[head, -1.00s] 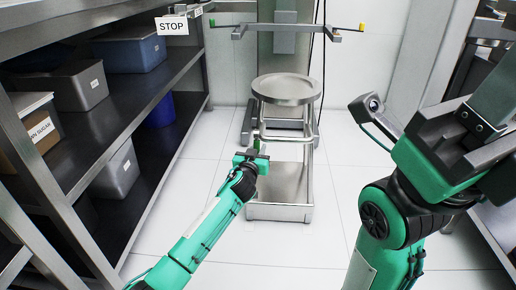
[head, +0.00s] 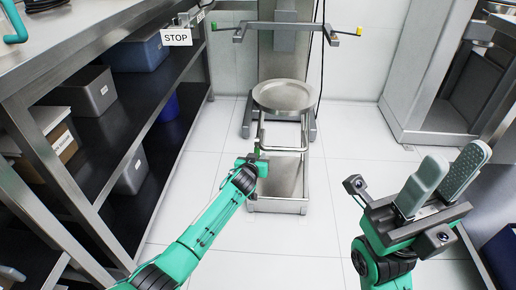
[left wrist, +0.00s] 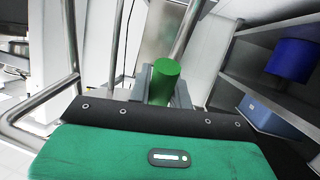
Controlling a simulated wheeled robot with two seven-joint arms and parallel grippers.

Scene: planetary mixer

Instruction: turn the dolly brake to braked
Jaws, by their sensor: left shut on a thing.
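The dolly is a low steel trolley (head: 277,206) with a push rail and a wide round bowl (head: 284,96) on top. My left gripper (head: 257,158) is at the left side of its rail. In the left wrist view, a green cylindrical grip (left wrist: 165,82) stands between the jaws of my left gripper (left wrist: 160,92), which is shut on it. I take it for the brake lever's grip; the rest of the lever is hidden. My right gripper (head: 443,184) is raised at the right, empty, its two grey pads apart.
A steel shelf unit (head: 120,120) with bins runs along the left, with a STOP sign (head: 176,37) on it. The mixer (head: 285,38), with green and yellow arm ends, stands behind the dolly. A steel cabinet (head: 412,70) is at the right. The floor around the dolly is clear.

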